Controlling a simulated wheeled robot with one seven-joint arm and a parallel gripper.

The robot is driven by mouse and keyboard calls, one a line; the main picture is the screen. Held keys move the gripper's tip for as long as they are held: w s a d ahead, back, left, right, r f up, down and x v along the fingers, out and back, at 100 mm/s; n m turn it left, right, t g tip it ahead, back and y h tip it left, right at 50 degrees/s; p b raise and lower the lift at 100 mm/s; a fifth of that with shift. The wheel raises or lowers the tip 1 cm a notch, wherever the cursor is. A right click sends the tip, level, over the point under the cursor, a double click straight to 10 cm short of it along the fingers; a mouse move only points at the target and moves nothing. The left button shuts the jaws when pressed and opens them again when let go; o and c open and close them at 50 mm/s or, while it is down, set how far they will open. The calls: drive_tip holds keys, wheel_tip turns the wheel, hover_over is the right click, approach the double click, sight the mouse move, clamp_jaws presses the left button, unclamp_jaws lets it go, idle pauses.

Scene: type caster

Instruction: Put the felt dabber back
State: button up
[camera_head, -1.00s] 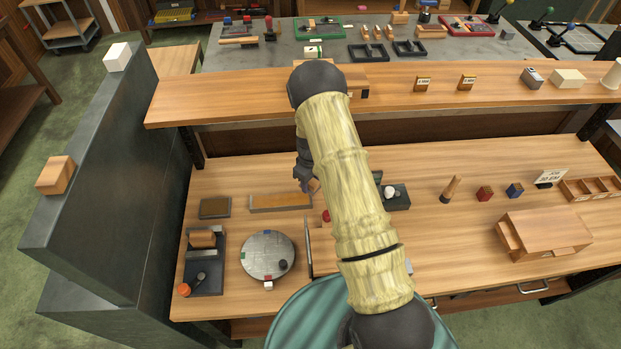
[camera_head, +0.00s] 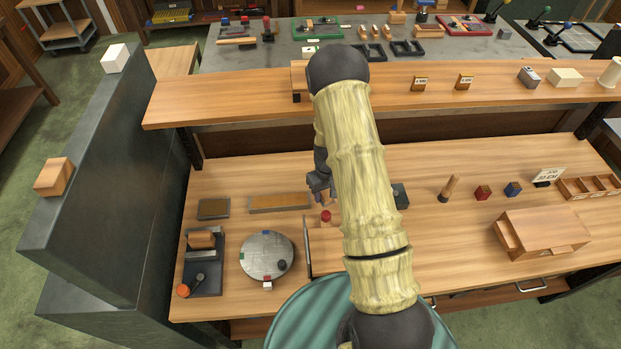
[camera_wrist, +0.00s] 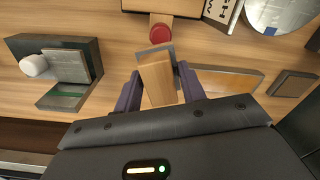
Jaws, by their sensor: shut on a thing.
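My gripper (camera_head: 320,188) is above the workbench, left of my forearm. In the wrist view my gripper (camera_wrist: 160,90) is shut on a wooden block-like handle with a flat grey end, which looks like the felt dabber (camera_wrist: 157,82). The grey end points away from the wrist. In the head view the held piece is mostly hidden by the gripper. A dark green stand (camera_head: 401,196) is partly behind my arm. In the wrist view this stand (camera_wrist: 88,55) has a grey block and a white ball (camera_wrist: 33,65).
A red-topped piece (camera_head: 326,216) stands just in front of the gripper. A long shallow tray (camera_head: 279,203), a small tray (camera_head: 213,209), a round metal plate (camera_head: 267,256) and a black roller rack (camera_head: 205,275) lie left.

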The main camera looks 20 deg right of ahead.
drive_tip(key=shift+s+d+r+m, duration=0.1)
drive_tip(key=shift+s+d+m, duration=0.15)
drive_tip(key=shift+s+m, duration=0.3)
drive_tip(key=shift+s+d+r+m, duration=0.1)
drive_tip(key=shift+s+d+m, duration=0.2)
drive_tip(key=shift+s, duration=0.35)
drive_tip(key=shift+a, duration=0.1)
drive_tip(key=shift+d, duration=0.25)
drive_tip(key=shift+w, duration=0.1)
